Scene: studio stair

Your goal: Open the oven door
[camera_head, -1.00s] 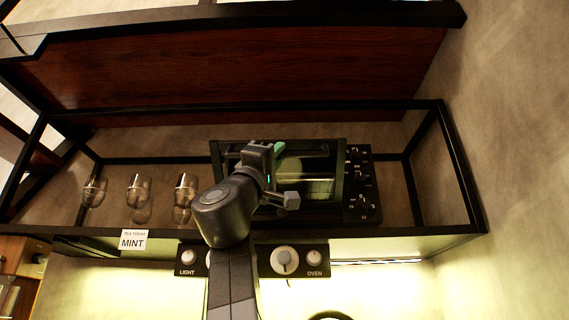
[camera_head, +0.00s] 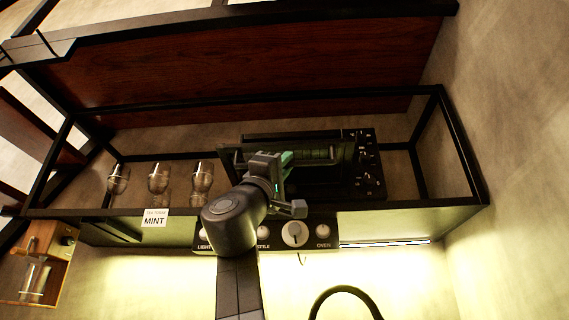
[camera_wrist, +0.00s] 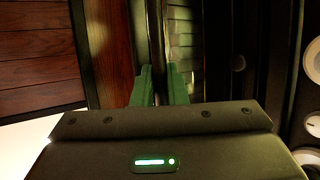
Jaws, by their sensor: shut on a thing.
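The black oven (camera_head: 368,165) stands on the framed shelf in the head view, with small dials on its right side. Its door (camera_head: 325,172) appears tilted outward, partly open, and a lit greenish interior shows behind it. My gripper (camera_head: 287,160) is at the door's front; its green fingers are shut on the dark door handle. In the wrist view the handle (camera_wrist: 157,60) runs upright between the two green fingertips (camera_wrist: 158,85). My arm hides the lower left of the door, so its exact angle cannot be told.
Several glasses (camera_head: 158,180) stand on the shelf left of the oven. A MINT card (camera_head: 154,218) hangs at the shelf's front edge. A knob panel (camera_head: 295,234) sits below the oven. A black frame post (camera_head: 462,150) bounds the shelf at the right.

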